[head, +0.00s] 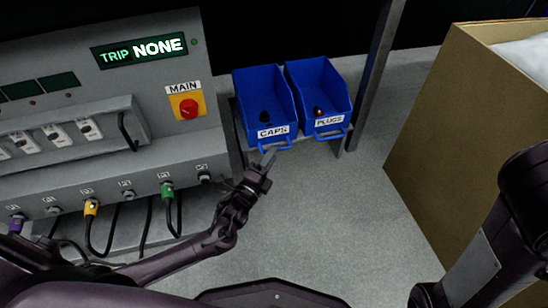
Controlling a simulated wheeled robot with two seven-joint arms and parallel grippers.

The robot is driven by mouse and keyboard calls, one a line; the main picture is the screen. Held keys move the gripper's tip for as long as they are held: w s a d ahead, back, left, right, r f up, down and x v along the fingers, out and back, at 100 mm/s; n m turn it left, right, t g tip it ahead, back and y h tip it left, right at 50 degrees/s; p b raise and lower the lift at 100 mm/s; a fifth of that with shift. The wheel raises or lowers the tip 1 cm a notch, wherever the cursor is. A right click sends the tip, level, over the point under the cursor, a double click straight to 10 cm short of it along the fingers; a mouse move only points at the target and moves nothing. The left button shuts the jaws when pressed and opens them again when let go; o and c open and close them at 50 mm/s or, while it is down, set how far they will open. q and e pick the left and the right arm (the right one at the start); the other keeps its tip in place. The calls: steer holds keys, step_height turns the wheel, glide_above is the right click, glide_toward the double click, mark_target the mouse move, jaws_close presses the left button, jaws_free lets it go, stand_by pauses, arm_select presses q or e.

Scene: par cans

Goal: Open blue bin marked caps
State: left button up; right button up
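The blue bin marked CAPS (262,88) sits on a small shelf at the upper middle of the head view. Its top is open and a dark round cap (264,116) lies inside. A blue handle (275,146) juts from its front, below the label. My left gripper (268,158) is just below and in front of this handle, with its fingers pointing up toward it. I cannot tell whether the fingers touch the handle or how far apart they are. My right arm shows at the right edge, but its gripper is out of view.
A blue bin marked PLUGS (318,84) stands right beside it, with a small dark and red item inside. A grey panel (70,85) with a red MAIN knob (189,107) and cables is at left. A large cardboard box (455,130) stands at right. Grey floor (330,220) lies clear between.

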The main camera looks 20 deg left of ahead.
arm_select(q)
steer(key=shift+b+x, duration=0.35)
steer(key=shift+x, duration=0.75)
steer(key=shift+c, duration=0.2)
jaws_close()
